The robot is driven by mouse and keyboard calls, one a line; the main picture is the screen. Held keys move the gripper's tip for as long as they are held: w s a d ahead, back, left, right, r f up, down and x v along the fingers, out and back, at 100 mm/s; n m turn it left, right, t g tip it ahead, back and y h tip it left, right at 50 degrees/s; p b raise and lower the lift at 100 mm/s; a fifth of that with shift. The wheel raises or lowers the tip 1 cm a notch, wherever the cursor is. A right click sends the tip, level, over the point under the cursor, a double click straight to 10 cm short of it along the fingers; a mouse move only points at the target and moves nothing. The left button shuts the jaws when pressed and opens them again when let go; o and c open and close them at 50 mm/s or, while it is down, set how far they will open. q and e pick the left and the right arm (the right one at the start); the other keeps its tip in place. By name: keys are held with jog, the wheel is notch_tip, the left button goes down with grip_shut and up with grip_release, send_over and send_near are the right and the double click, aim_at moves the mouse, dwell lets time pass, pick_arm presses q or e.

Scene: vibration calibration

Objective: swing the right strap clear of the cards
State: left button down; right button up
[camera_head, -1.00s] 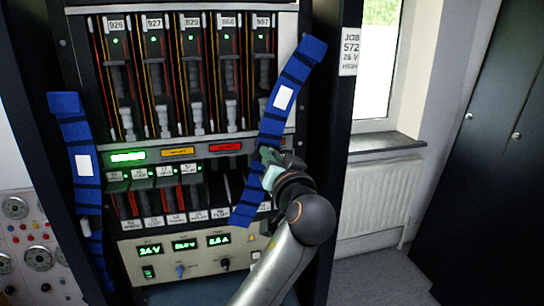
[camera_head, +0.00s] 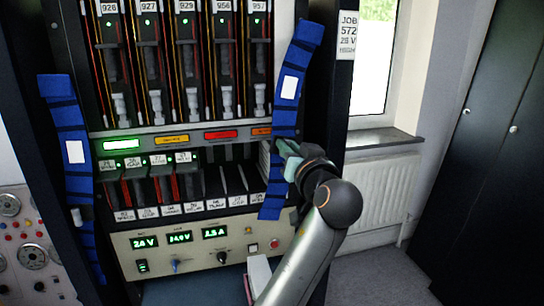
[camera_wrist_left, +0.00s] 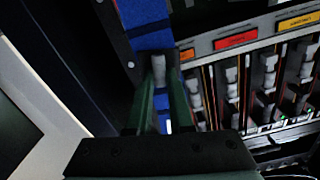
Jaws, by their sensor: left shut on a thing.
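The right strap (camera_head: 290,88), blue with black bands and a white label, hangs almost upright along the right side of the rack. Its lower end (camera_head: 271,203) overlaps the right edge of the lower card row. My left gripper (camera_head: 284,149) is at the strap's lower half, shut on it. In the left wrist view the fingers (camera_wrist_left: 159,95) close around a grey peg (camera_wrist_left: 159,68) in front of the blue strap (camera_wrist_left: 147,28). The upper cards (camera_head: 187,75) stand in a row left of the strap; lower cards (camera_head: 160,184) fill the left slots. My right gripper is not in view.
The left strap (camera_head: 72,120) hangs along the rack's left post. A power panel (camera_head: 190,246) with green displays is below the cards. A pale block (camera_head: 259,275) shows beside my arm. A radiator (camera_head: 378,190) and window lie to the right.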

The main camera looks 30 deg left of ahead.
pick_arm(q)
jog(key=w+d+n+b, duration=0.2)
jog(key=w+d+n, duration=0.1)
jog(key=w+d, duration=0.1)
jog(key=shift+w+d+f+b, duration=0.2)
jog(key=shift+w+b, duration=0.15)
jog(key=shift+w, duration=0.2)
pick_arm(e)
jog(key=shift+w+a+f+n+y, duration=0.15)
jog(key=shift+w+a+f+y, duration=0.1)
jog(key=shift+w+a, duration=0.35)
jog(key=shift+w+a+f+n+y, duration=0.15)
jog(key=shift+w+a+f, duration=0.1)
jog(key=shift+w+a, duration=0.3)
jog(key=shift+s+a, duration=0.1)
pick_arm(q)
jog(key=c, duration=1.1)
grip_release()
jog(key=o, duration=0.3)
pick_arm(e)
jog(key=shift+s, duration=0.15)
pick_arm(q)
jog(key=shift+f, duration=0.1)
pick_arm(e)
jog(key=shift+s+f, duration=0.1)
